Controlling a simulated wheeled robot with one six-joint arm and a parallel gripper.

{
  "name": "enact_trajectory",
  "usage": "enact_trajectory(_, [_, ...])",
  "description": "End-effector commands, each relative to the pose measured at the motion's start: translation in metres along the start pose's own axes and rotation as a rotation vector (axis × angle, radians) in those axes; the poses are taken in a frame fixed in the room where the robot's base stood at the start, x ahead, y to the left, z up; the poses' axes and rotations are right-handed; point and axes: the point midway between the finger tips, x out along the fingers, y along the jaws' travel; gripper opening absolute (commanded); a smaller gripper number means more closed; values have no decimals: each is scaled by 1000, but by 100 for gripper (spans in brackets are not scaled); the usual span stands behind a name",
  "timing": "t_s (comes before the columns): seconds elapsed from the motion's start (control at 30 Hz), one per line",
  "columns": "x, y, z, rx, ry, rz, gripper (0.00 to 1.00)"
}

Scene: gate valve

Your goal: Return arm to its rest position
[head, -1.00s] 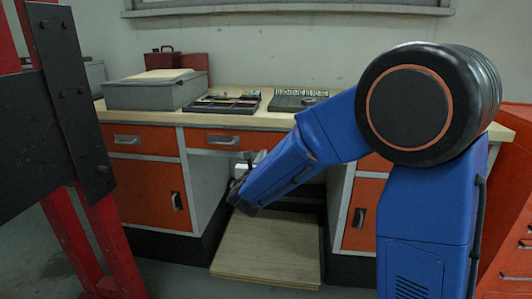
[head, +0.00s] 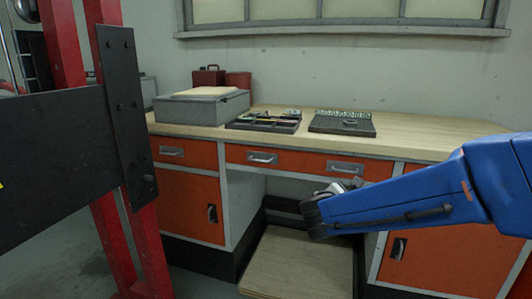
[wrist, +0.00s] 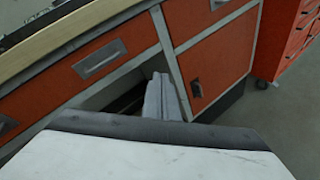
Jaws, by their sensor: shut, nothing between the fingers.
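My blue arm reaches in from the right edge of the head view, roughly level, in front of the workbench (head: 400,145). My gripper (head: 338,188) is at its left end, small and partly hidden by the dark wrist, with the bench's knee space behind it. In the wrist view my gripper (wrist: 162,98) shows as grey fingers shut together with nothing between them, in front of the orange drawers and cabinet door. No gate valve can be made out in these frames.
A grey box (head: 200,107), a tool tray (head: 263,122) and a dark case (head: 342,122) lie on the bench. A wooden board (head: 300,262) lies low in the knee space. A red post (head: 120,220) with a black plate (head: 125,115) stands at left.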

Motion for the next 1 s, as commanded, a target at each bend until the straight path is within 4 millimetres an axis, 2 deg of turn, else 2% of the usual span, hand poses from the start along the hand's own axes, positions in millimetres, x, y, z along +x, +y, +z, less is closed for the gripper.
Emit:
enact_trajectory(0.03, [0, -25, 12, 87, 18, -64, 0])
enact_trajectory(0.2, [-12, -102, 29, 386, 87, -277, 0])
enact_trajectory(0.4, [-43, -174, 30, 751, 162, -507, 0])
enact_trajectory(0.5, [-64, -200, 25, 938, 201, -614, 0])
enact_trajectory(0.6, [-87, -221, 17, 1126, 239, -718, 0])
enact_trajectory(0.73, [-118, -237, 6, 1371, 293, -844, 0])
enact_trajectory(0.9, [-156, -242, -8, 1654, 364, -985, 0])
enact_trajectory(1.0, [-171, -240, -12, 1770, 398, -1041, 0])
